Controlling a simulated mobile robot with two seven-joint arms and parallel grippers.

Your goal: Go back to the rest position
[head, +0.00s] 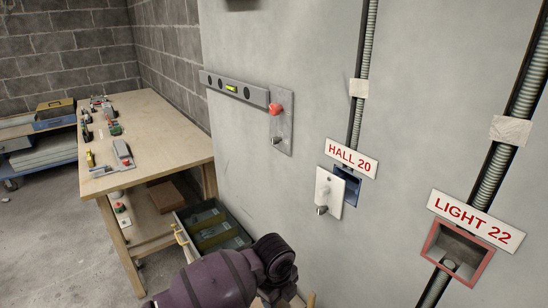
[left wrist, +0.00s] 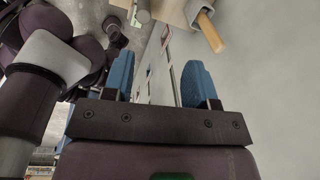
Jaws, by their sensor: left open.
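My left gripper (left wrist: 158,68) shows in the left wrist view, with its two blue fingers apart and nothing between them. A purple arm of mine reaches in at the bottom middle of the head view, in front of the wall, but no gripper fingers show there. My right gripper is not seen in either view. The grey wall carries a sign HALL 20 (head: 351,157) by a blue box (head: 350,183), with a white plate (head: 328,190) partly in front of it. A sign LIGHT 22 (head: 476,221) sits above an open red-framed box (head: 455,250).
A wooden workbench (head: 150,115) with tools stands at the left, with an open drawer (head: 213,226) close to my arm. Two conduits run down to the boxes. Floor (head: 60,240) at the left is clear.

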